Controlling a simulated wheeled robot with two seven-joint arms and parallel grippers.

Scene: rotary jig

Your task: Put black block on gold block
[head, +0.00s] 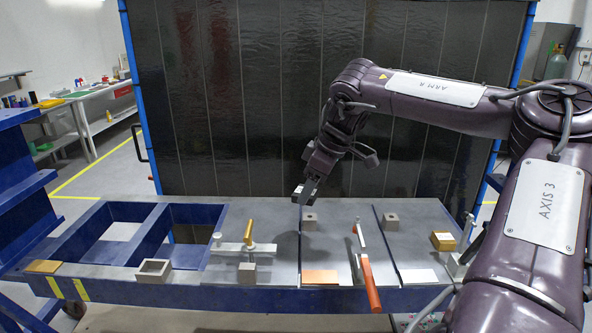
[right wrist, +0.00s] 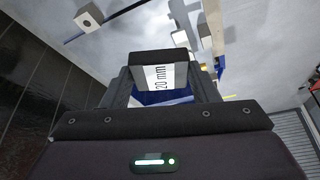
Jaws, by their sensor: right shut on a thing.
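My right gripper (head: 304,190) hangs above the middle of the table, with its fingers pointing down and a little left. It is shut on a black block (right wrist: 150,58), whose white label reads "20 mm" in the right wrist view. The block is held clear of the table top. A gold block (head: 443,241) sits near the right end of the table, to the right of the gripper and apart from it. A flat gold-brown piece (head: 43,266) lies at the far left end. My left gripper is not in view.
The grey table (head: 340,215) bears several fixtures: a white clamp with a gold handle (head: 249,230), a clamp with an orange handle (head: 371,285), a copper plate (head: 320,277), a hollow grey box (head: 153,270) and small grey blocks (head: 309,221). A dark screen (head: 250,110) stands behind.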

